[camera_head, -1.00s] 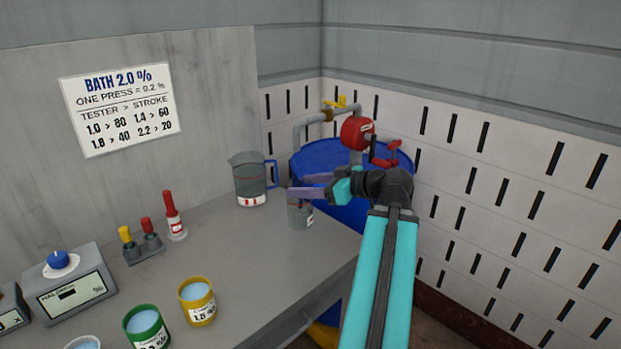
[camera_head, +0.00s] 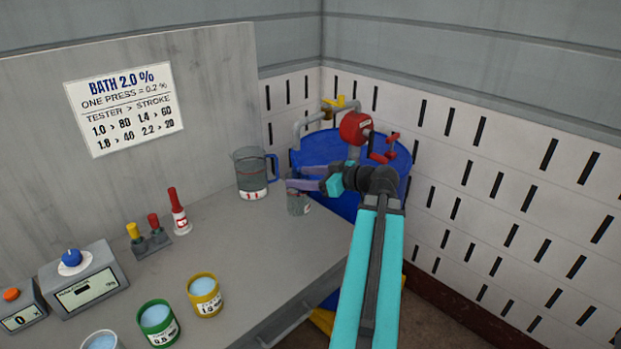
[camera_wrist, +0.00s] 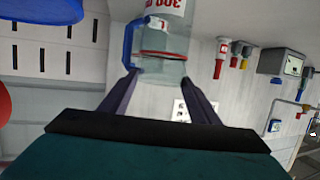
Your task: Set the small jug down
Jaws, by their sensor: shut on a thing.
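The small jug (camera_head: 299,204) is a small clear vessel with a pale label, upright over the right part of the bench near its edge. My gripper (camera_head: 293,180) is shut on it near its rim, coming from the right. I cannot tell whether its base touches the bench top. In the wrist view, clear jug walls (camera_wrist: 160,74) show between and beyond the fingertips, overlapping the blue-handled jug behind, so their outlines are hard to separate.
A larger jug with a blue handle (camera_head: 251,174) stands close on the left. A blue barrel (camera_head: 320,150) with red-and-yellow valve fittings is behind my gripper. Yellow (camera_head: 205,308) and green (camera_head: 157,334) cups stand on the bench (camera_head: 250,240) front left. The bench middle is clear.

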